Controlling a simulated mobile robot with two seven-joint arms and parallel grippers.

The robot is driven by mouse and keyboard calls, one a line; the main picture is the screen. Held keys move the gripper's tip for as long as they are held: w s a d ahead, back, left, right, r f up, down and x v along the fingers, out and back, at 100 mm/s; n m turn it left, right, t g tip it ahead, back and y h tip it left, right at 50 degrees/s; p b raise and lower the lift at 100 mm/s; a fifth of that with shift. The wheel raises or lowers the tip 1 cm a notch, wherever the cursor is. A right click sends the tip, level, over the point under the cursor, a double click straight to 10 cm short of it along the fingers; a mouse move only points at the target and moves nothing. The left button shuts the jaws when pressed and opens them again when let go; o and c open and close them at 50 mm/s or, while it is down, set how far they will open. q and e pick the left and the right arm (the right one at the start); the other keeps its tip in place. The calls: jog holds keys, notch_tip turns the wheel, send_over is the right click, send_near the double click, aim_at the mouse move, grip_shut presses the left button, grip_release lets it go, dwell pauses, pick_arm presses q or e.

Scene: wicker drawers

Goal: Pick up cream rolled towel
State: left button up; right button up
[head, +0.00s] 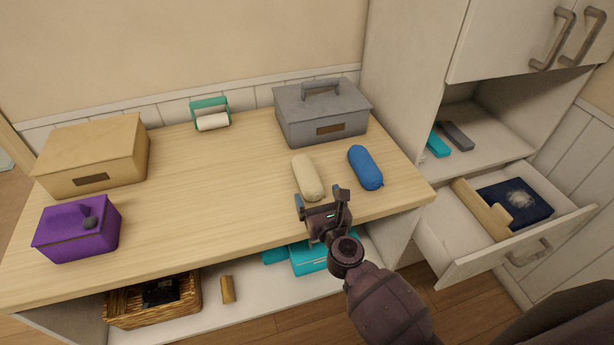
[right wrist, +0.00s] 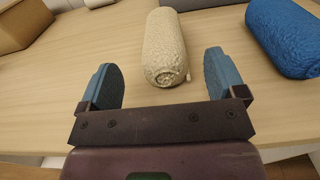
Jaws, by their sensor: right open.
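The cream rolled towel (head: 307,177) lies on the wooden tabletop, its long side running away from me. It also shows in the right wrist view (right wrist: 165,47), just beyond the fingertips and between their lines. My right gripper (head: 322,198) is open and empty at the near end of the towel, near the table's front edge. In the right wrist view the two blue finger pads (right wrist: 160,82) stand apart with bare table between them. My left gripper is not in view.
A blue roll (head: 366,168) lies close to the right of the towel. A grey lidded box (head: 320,112) stands behind. A tan box (head: 92,155) and a purple box (head: 77,228) stand left. An open drawer (head: 465,262) is at right. The table's middle is clear.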

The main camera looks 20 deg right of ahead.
aim_at(312, 181)
jog(key=w, duration=0.5)
jog(key=shift+f, duration=0.1)
jog(key=shift+w, duration=0.1)
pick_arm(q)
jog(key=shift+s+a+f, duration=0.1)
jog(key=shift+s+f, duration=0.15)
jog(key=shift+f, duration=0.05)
